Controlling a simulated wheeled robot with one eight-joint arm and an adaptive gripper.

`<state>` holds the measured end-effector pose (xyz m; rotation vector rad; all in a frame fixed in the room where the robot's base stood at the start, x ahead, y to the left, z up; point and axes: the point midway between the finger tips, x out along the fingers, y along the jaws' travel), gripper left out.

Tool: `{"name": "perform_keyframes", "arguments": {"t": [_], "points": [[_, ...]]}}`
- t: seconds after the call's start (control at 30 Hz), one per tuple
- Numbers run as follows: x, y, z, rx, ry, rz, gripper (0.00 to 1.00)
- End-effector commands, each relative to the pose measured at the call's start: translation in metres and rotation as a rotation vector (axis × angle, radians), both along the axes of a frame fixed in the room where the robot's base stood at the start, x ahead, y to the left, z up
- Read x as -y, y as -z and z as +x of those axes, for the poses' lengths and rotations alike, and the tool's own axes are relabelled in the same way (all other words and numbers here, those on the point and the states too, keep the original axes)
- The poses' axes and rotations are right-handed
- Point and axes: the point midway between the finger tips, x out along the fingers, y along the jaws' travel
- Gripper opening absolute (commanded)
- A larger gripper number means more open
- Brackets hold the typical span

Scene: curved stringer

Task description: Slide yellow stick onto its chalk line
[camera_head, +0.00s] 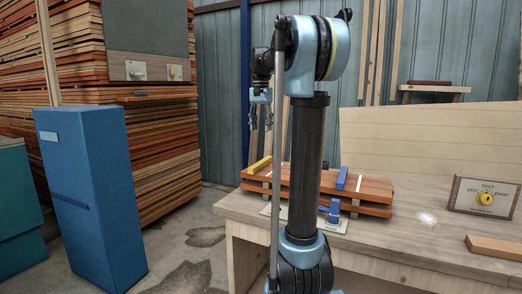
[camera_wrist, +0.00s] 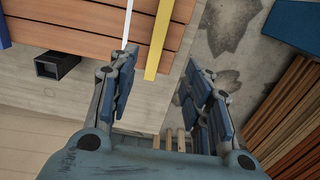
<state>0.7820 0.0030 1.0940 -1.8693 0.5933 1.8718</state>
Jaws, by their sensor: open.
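The yellow stick (camera_head: 259,165) lies across the left end of a stack of reddish boards (camera_head: 376,190). In the wrist view the yellow stick (camera_wrist: 160,38) runs up the picture, its near end sticking out past the board edge. A white chalk line (camera_wrist: 128,22) lies to its left, nearly parallel, with bare board between them. My gripper (camera_head: 261,126) hangs above the boards' left end in the head view. In the wrist view my gripper (camera_wrist: 161,58) is open and empty, its fingers apart with the stick's near end in the picture between them. I cannot tell its height above the stick.
A blue stick (camera_head: 342,178) lies further right on the boards, with another white line (camera_head: 359,182) beside it. The stack rests on a wooden bench (camera_head: 400,243). A blue cabinet (camera_head: 90,195) stands left.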

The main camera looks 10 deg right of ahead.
Motion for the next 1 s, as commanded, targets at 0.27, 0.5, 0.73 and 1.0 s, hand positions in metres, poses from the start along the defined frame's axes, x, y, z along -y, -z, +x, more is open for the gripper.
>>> {"name": "perform_keyframes", "arguments": {"t": [0.27,0.5,0.73,1.0], "points": [[0.005,0.044,-0.001,0.0,0.006,0.0,0.45],[0.005,0.083,0.0,0.0,0.006,0.0,0.45],[0.005,0.119,-0.001,0.0,0.006,0.0,0.45],[0.005,0.15,-0.001,0.0,0.006,0.0,0.45]]}}
